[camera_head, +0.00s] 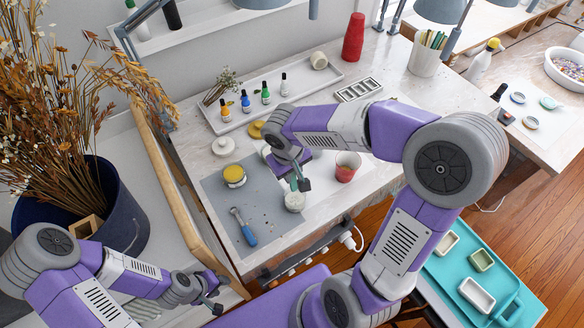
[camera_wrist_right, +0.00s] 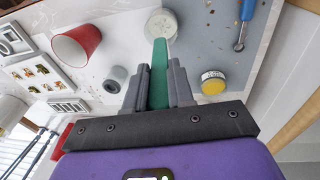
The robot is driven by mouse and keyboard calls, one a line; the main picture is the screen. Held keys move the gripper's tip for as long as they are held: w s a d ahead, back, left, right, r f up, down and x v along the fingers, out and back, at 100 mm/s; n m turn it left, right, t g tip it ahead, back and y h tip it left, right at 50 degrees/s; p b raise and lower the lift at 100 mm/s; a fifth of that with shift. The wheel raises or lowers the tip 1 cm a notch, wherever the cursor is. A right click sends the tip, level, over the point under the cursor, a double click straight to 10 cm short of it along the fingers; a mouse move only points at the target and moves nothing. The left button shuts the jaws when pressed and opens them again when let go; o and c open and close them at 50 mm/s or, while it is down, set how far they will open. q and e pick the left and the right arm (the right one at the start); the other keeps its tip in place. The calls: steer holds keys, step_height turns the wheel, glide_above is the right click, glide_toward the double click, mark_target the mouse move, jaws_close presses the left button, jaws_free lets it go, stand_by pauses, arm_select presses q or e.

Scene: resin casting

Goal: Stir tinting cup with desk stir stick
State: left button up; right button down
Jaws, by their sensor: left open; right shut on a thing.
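A small cup with pale contents (camera_head: 294,202), which looks like the tinting cup, stands at the right edge of the grey mat. It also shows in the right wrist view (camera_wrist_right: 158,19). My right gripper (camera_head: 301,181) is above it, shut on a green stir stick (camera_wrist_right: 160,75). The stick points down toward the cup and its far end overlaps the cup's opening. I cannot tell how deep the end sits. My left gripper (camera_head: 213,298) is open and empty, low at the left, away from the cup.
The grey mat (camera_head: 216,196) also bears a yellow-topped jar (camera_head: 234,176) and a blue-handled tool (camera_head: 244,228). A red cup (camera_head: 347,166) stands right of the small cup. A tray of small bottles (camera_head: 265,93) and a pen holder (camera_head: 427,54) are behind.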

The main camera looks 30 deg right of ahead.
mark_target(292, 189)
steer(key=f+b, duration=0.3)
steer(key=f, duration=0.1)
steer(key=f+b, duration=0.4)
steer(key=shift+w+d+f, duration=0.15)
steer(key=shift+d+f, duration=0.05)
stand_by(0.3)
